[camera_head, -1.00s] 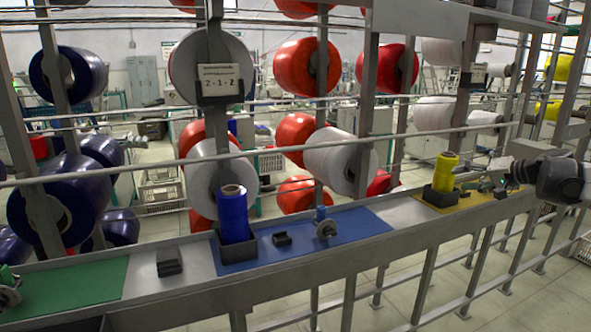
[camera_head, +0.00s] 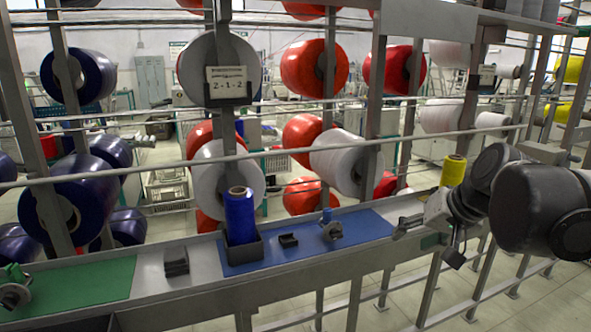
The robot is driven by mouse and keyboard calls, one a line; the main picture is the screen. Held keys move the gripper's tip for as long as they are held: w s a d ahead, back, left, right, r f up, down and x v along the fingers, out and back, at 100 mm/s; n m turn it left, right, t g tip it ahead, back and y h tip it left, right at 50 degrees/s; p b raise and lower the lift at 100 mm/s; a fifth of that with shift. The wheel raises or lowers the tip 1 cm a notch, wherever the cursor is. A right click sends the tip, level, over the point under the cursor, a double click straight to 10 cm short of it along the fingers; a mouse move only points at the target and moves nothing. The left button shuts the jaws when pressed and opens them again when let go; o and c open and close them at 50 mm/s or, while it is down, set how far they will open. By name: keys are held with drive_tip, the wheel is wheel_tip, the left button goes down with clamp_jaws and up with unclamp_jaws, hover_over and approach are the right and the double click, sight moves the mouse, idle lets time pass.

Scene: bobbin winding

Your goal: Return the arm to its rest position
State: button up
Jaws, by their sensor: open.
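My dark grey arm links come in from the right edge and hide part of the shelf and the yellow mat area. A yellow spool (camera_head: 454,170) stands behind my arm, its lower part hidden. A blue spool (camera_head: 239,214) stands upright in a dark holder (camera_head: 241,249) on the blue mat, well left of my gripper.
The long grey shelf (camera_head: 206,266) carries a green mat (camera_head: 90,281), a small dark block (camera_head: 176,262), another dark block (camera_head: 288,240) and a small winding fixture (camera_head: 331,229). Grey posts and horizontal rails stand behind it with large red, white and dark blue spools. Railing bars stand below.

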drive_tip(key=s+a+f+n+h, duration=0.1)
drive_tip(key=s+f, duration=0.3)
drive_tip(key=s, duration=0.4)
drive_tip(key=s+a+f+n+h, duration=0.1)
drive_tip(key=s+a+f, duration=0.2)
drive_tip(key=s, duration=0.6)
drive_tip(key=shift+f+h, duration=0.3)
drive_tip(key=shift+f, duration=0.6)
